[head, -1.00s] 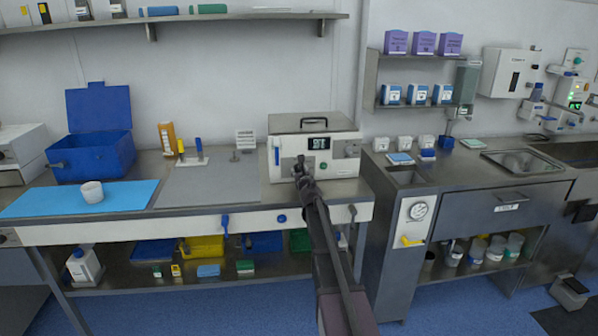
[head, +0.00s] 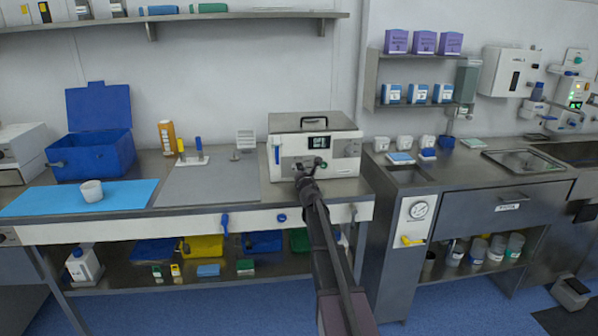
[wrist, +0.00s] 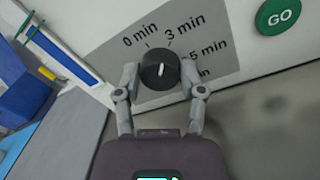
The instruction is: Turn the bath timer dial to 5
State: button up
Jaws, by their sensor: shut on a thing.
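The bath timer dial (wrist: 155,83) is a round black knob with a white pointer mark, on a grey panel in the wrist view. Labels 0 min, 3 min and 5 min run around it, and a further label is partly hidden. The mark points roughly up, towards the space between 0 min and 3 min; I cannot tell the exact setting. My gripper (wrist: 160,74) is shut on the dial, one finger at each side. In the head view my gripper (head: 304,170) is at the front of the white bath unit (head: 340,168), hiding the dial.
A green GO button (wrist: 278,15) is to the upper right of the dial. A blue upright bar (wrist: 62,50) is at the left. A grey mat (head: 205,188), a blue mat (head: 125,197) and a blue box (head: 95,157) are left of the unit.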

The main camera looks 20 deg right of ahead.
jog(key=m, duration=0.6)
jog(key=shift+w+m+h, duration=0.15)
jog(key=shift+m+h, duration=0.15)
jog(key=shift+m, duration=0.1)
jog(key=m, duration=0.5)
jog(key=shift+m+b, duration=0.3)
jog(key=o, duration=1.1)
jog(key=shift+f, duration=0.1)
jog(key=shift+o, duration=0.2)
jog(key=shift+s+f, duration=0.1)
jog(key=shift+s, duration=0.15)
